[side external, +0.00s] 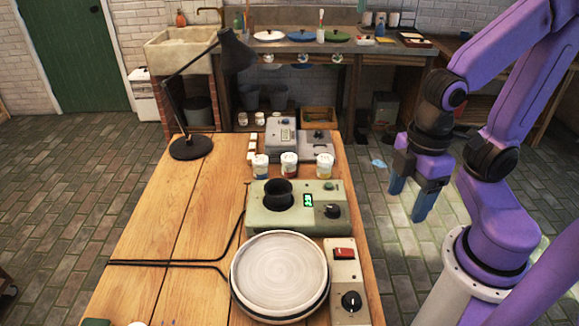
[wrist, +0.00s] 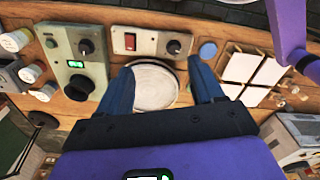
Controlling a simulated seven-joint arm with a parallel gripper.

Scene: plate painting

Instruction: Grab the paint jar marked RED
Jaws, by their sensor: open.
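Three small white-lidded paint jars stand in a row on the wooden table behind the green machine: a left jar (side external: 260,166), a middle jar (side external: 289,165) and a right jar (side external: 324,166). Their labels are too small to read, so I cannot tell which is marked RED. Jars also show at the left of the wrist view, one of them near the edge (wrist: 30,74). My gripper (side external: 408,200) is open and empty, right of the table and well apart from the jars. Its blue fingers (wrist: 160,68) spread in the wrist view, with the plate seen between them.
The green machine (side external: 260,218) with a black cup and dial stands in front of the jars. A round pale plate (side external: 279,272) sits nearer, beside a switch box (side external: 345,290). A black lamp (side external: 190,147) stands far left. Grey devices (side external: 281,135) are behind the jars. The table's left side is mostly clear.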

